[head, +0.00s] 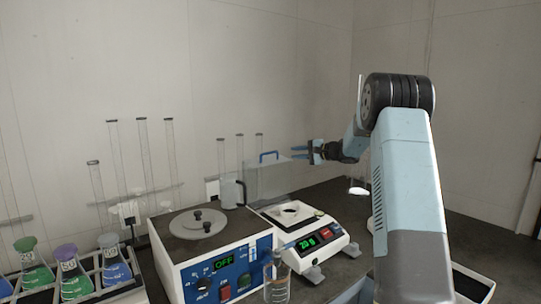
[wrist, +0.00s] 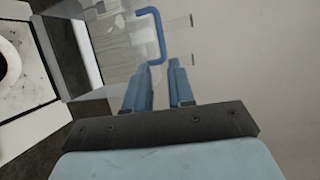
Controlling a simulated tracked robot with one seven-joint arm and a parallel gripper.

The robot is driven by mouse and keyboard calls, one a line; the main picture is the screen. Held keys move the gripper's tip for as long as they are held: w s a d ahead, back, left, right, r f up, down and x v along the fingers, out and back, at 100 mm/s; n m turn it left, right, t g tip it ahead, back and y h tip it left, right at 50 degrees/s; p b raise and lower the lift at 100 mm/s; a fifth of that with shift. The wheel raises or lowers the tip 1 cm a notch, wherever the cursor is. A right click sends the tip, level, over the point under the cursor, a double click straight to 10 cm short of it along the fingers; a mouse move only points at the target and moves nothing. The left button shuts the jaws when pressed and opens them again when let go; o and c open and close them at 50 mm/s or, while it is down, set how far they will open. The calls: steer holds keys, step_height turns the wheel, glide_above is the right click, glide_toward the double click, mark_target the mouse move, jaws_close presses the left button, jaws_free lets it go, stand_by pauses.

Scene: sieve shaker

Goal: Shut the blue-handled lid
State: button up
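The clear lid (head: 266,182) stands raised, upright, at the back of a white balance (head: 300,228) whose display reads 20 g. Its blue handle (head: 268,154) is at the lid's top edge. My gripper (head: 296,153) is just right of the handle, fingers pointing left toward it. I cannot tell whether a fingertip touches the handle.
A white and blue machine (head: 215,255) with a grey round lid and an OFF display stands left of the balance. A clear bottle (head: 278,280) stands in front. Flasks in a rack (head: 112,274) are at far left. Several tall glass tubes stand behind.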

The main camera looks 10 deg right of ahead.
mark_target(272, 153)
steer(key=x, duration=1.3)
steer(key=shift+a, duration=0.1)
steer(key=shift+c, duration=0.3)
jaws_close()
steer(key=shift+s, duration=0.1)
